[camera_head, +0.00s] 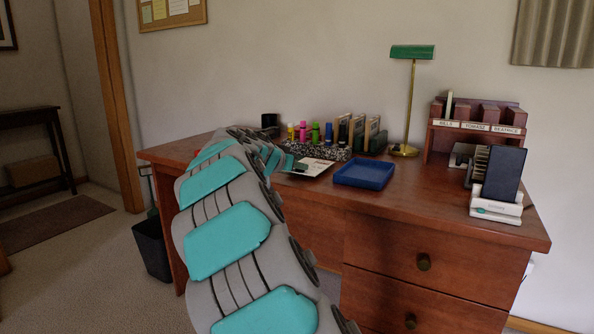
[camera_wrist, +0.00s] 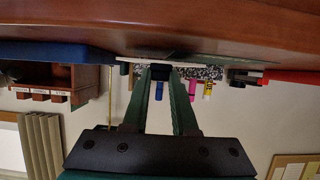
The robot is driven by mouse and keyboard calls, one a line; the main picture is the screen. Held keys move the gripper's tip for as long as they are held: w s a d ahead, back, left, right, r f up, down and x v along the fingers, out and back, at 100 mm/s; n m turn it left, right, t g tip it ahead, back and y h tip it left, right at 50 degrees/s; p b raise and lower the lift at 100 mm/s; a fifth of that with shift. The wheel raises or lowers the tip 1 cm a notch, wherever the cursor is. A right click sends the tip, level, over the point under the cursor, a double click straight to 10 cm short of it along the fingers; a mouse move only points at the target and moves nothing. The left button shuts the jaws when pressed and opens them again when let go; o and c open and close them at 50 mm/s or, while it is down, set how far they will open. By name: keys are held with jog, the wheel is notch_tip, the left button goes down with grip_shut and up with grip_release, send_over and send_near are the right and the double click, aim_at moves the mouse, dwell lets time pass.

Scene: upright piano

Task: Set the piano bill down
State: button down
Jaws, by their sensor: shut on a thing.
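The piano bill (camera_head: 318,168) is a flat white sheet with coloured print, left of the blue tray over the desk (camera_head: 440,195). My gripper (camera_head: 299,168) is shut on its near left edge, partly hidden behind my arm. In the wrist view, which is upside down, the bill (camera_wrist: 205,65) is a thin, nearly level strip at the fingertips of my gripper (camera_wrist: 160,73). It is very close to the desk top (camera_wrist: 160,25); I cannot tell whether it touches.
The blue tray (camera_head: 363,175) is empty. Behind the bill are a speckled box (camera_head: 325,151) with several coloured bottles. A brass lamp (camera_head: 410,100), a labelled wooden rack (camera_head: 475,127) and a phone-like device (camera_head: 502,174) stand to the right. Bare desk lies between tray and rack.

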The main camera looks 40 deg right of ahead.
jog(key=shift+f, duration=0.6)
jog(key=shift+f, duration=0.2)
jog(key=c, duration=0.7)
grip_release()
jog(key=shift+r, duration=0.1)
jog(key=shift+r, duration=0.1)
jog(key=shift+a+r, duration=0.1)
jog(key=shift+a, duration=0.05)
jog(key=v, duration=1.1)
jog(key=shift+s+a+b, duration=0.25)
jog(key=shift+a+b, duration=0.05)
jog(key=shift+b, duration=0.1)
